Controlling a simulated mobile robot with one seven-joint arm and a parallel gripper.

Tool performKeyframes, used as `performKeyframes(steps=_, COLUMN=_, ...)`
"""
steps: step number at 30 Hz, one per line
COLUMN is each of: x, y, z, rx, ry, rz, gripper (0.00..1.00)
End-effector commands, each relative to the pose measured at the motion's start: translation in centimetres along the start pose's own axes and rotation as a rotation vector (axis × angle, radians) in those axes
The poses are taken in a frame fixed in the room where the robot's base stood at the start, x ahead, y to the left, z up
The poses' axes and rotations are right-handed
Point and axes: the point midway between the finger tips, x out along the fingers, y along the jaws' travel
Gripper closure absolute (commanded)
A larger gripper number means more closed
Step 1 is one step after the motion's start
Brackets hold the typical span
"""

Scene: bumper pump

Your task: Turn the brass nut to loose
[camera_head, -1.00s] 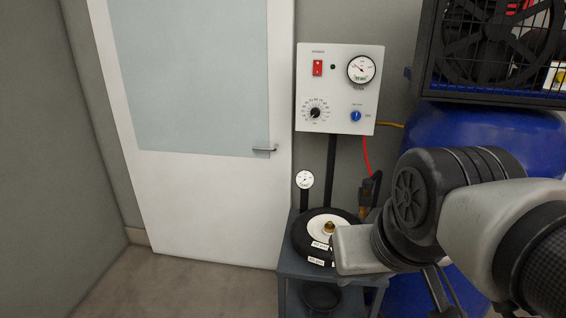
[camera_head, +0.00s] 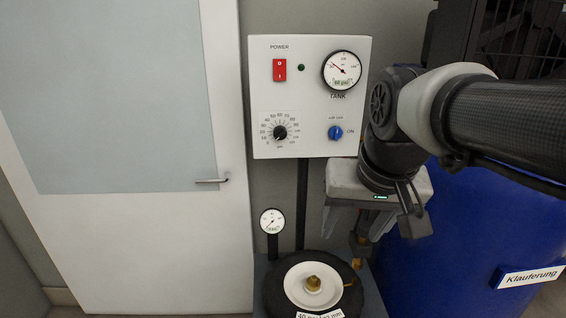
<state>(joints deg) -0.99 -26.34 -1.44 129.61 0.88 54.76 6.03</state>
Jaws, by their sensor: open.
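The brass nut (camera_head: 313,283) sits at the middle of a white round hub (camera_head: 300,292) inside a black tyre (camera_head: 272,288), low in the head view. My gripper (camera_head: 352,230) hangs above and to the right of the nut, pointing down. Its fingers are apart, with nothing seen between them, and it does not touch the nut. The far side of the tyre and the right finger are partly hidden by the arm's parts.
A white control panel (camera_head: 297,105) with a red switch, dial, gauge and blue knob is behind. A blue tank (camera_head: 455,245) fills the right. A white door (camera_head: 120,225) is at left.

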Motion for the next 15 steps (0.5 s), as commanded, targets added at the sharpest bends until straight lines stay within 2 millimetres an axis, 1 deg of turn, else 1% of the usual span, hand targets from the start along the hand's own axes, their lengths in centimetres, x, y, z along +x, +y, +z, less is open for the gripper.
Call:
performKeyframes(steps=1, x=3.4, y=-0.1, z=-1.5, rx=0.037, ry=-0.044, rz=0.002, gripper=0.45)
performKeyframes(steps=2, x=4.6, y=-0.2, z=-2.5, rx=0.060, ry=-0.065, rz=0.005, gripper=0.45)
performKeyframes(steps=3, x=6.4, y=-0.3, z=-3.9, rx=0.092, ry=-0.093, rz=0.009, gripper=0.45)
performKeyframes(steps=5, x=9.4, y=-0.4, z=-5.8, rx=0.139, ry=-0.135, rz=0.019, gripper=0.45)
performKeyframes(steps=6, x=11.6, y=-0.5, z=-7.0, rx=0.170, ry=-0.161, rz=0.026, gripper=0.45)
performKeyframes(steps=8, x=15.1, y=-0.7, z=-8.6, rx=0.214, ry=-0.202, rz=0.041, gripper=0.45)
performKeyframes(steps=9, x=17.4, y=-0.7, z=-9.6, rx=0.242, ry=-0.225, rz=0.052, gripper=0.45)
performKeyframes(steps=11, x=20.9, y=-0.8, z=-10.7, rx=0.282, ry=-0.259, rz=0.069, gripper=0.45)
performKeyframes(steps=12, x=23.0, y=-0.8, z=-11.3, rx=0.304, ry=-0.277, rz=0.081, gripper=0.45)
performKeyframes(steps=15, x=27.7, y=-0.9, z=-12.2, rx=0.349, ry=-0.318, rz=0.108, gripper=0.45)
